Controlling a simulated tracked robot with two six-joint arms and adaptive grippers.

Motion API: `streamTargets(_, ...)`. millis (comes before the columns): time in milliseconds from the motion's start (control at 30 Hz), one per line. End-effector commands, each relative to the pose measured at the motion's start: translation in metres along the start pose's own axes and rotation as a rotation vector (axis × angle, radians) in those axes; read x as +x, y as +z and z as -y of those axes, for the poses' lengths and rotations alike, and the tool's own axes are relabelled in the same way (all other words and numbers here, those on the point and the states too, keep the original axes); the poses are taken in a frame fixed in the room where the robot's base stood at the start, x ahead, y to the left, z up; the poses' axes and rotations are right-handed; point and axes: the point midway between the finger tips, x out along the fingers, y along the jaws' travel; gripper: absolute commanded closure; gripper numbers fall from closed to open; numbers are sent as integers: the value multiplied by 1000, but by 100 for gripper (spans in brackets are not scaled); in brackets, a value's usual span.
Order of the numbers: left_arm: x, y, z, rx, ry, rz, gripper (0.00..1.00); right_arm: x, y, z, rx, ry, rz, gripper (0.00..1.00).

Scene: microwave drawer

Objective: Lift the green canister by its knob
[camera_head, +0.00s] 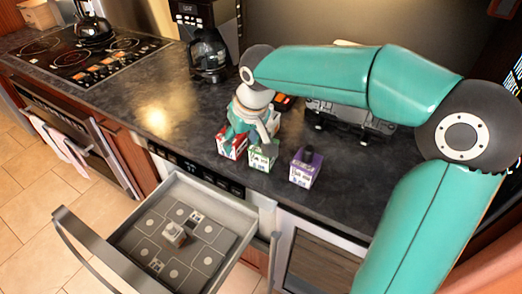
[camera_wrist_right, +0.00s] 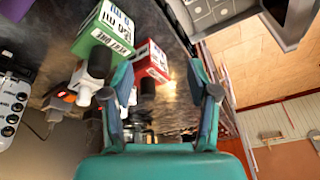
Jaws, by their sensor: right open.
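The green canister (camera_head: 263,156), a boxy block with a white lettered label, stands on the dark counter between the red canister (camera_head: 231,145) and the purple canister (camera_head: 305,168). In the right wrist view the green canister (camera_wrist_right: 104,32) and its black knob (camera_wrist_right: 100,62) lie left of the fingers. The red canister (camera_wrist_right: 152,60) shows partly between the fingers, behind the left one. My right gripper (camera_head: 254,124) is open and empty, just above and behind the red and green canisters; its fingers also show in the wrist view (camera_wrist_right: 162,78). In the head view it hides the green knob. My left gripper is out of view.
A coffee maker (camera_head: 209,50) stands behind left, a silver appliance (camera_head: 352,122) behind right. The counter left of the canisters is clear.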

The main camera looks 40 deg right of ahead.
Motion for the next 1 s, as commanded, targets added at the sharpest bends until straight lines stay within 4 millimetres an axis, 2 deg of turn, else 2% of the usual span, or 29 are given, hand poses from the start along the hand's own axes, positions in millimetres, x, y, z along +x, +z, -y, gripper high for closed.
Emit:
streamTargets(33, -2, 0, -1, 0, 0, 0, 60, -37, -4, -16, 34, 31, -36, 41)
streamTargets(100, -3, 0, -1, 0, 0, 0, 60, -73, -3, -35, 76, 70, -58, 41)
streamTargets(200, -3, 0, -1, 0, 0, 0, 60, -104, 3, -53, 121, 104, -74, 41)
streamTargets(300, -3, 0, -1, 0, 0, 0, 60, -111, 6, -62, 143, 120, -77, 41)
streamTargets(367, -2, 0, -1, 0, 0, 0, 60, -106, 7, -64, 147, 123, -75, 41)
streamTargets(467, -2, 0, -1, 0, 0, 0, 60, -89, 6, -66, 147, 123, -73, 41)
streamTargets(800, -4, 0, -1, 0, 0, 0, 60, -20, 1, -74, 145, 122, -72, 41)
streamTargets(1000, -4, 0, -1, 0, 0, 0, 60, -3, -1, -76, 145, 120, -75, 41)
